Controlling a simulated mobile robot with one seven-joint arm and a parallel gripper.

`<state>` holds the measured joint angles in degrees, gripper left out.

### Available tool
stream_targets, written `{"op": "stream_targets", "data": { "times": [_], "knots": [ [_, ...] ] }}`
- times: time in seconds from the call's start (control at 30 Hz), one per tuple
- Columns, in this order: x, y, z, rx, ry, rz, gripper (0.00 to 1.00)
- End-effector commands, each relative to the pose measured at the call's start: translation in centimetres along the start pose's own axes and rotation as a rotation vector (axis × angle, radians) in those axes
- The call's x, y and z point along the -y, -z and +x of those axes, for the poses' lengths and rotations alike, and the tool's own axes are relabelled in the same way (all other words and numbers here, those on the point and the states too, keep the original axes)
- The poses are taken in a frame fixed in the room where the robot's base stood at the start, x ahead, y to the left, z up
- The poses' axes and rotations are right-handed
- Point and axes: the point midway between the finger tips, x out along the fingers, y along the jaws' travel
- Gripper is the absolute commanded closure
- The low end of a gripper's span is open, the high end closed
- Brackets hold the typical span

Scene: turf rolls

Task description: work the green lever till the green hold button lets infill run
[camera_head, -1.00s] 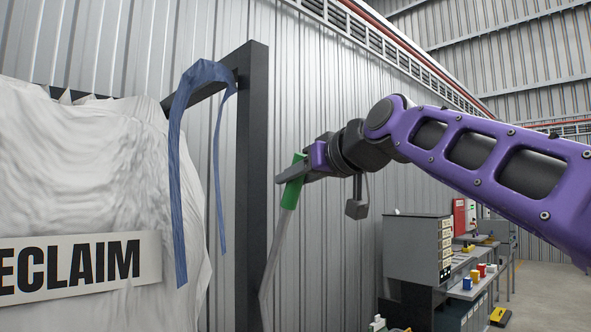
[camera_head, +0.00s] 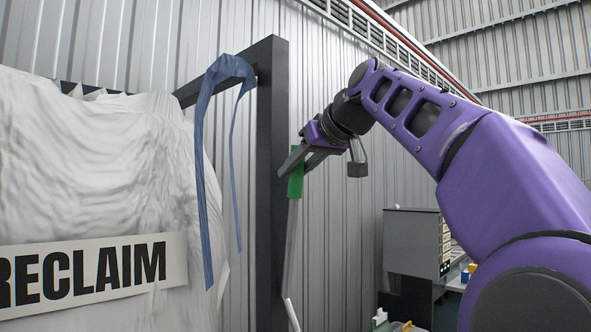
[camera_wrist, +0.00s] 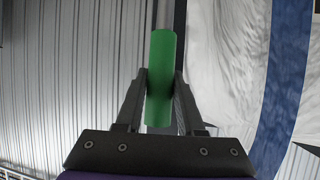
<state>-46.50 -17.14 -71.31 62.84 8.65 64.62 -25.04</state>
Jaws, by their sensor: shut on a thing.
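The green lever grip (camera_head: 296,180) tops a pale grey rod (camera_head: 291,240) beside a dark frame post. My gripper (camera_head: 296,164) is shut on the green grip, coming in from the right. In the wrist view the green grip (camera_wrist: 160,75) stands between both fingers of my gripper (camera_wrist: 160,90), which touch its sides. The rod stands close to upright in the head view. The lower end of the lever is hard to make out. The green hold button is not in view.
The dark frame (camera_head: 271,200) stands just left of the lever. A white bulk bag (camera_head: 90,170) marked RECLAIM hangs there by a blue strap (camera_head: 203,150). A grey cabinet (camera_head: 412,240) stands at the lower right. A corrugated wall (camera_head: 340,120) lies behind.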

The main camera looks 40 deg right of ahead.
Motion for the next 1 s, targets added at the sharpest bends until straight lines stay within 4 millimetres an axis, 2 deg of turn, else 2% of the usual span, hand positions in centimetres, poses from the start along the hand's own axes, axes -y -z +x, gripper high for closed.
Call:
{"op": "stream_targets", "data": {
  "times": [0.63, 0.67, 0.7, 0.8, 1.0],
  "knots": [
    [0.02, 0.19, 0.32, 0.016, -0.001, -0.002, 1.0],
    [0.01, 0.19, 0.32, 0.016, -0.001, -0.002, 0.57],
    [0.01, 0.19, 0.32, 0.016, -0.001, -0.002, 0.5],
    [0.0, 0.18, 0.32, 0.016, -0.001, -0.002, 0.33],
    [-0.01, 0.17, 0.31, 0.016, -0.001, -0.002, 0.33]
  ]
}}
